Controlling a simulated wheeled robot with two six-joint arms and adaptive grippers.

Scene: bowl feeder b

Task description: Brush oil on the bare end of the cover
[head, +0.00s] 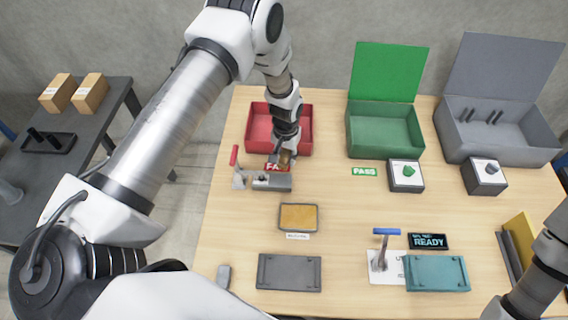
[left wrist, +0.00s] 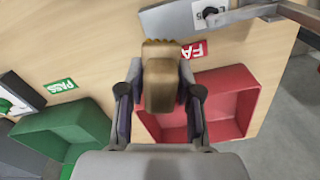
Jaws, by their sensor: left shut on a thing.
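My left gripper (head: 285,158) is shut on a brown block-like piece (left wrist: 161,85) with a jagged, bristle-like end, which looks like a brush. In the head view the gripper hangs over the front of the red bin, just behind a grey clamp fixture (head: 272,183) with a red handle. In the left wrist view the brush end points toward the grey fixture (left wrist: 185,18) and is apart from it. A shallow tray with a yellow-brown pad (head: 298,217) stands nearer the front. I cannot tell which part is the cover. My right gripper is not in view.
A red bin (head: 306,131), a green lidded box (head: 384,138) and a grey lidded box (head: 500,142) stand at the back. A grey plate (head: 290,272), a teal plate (head: 437,273) and a blue-handled clamp (head: 380,252) are in front.

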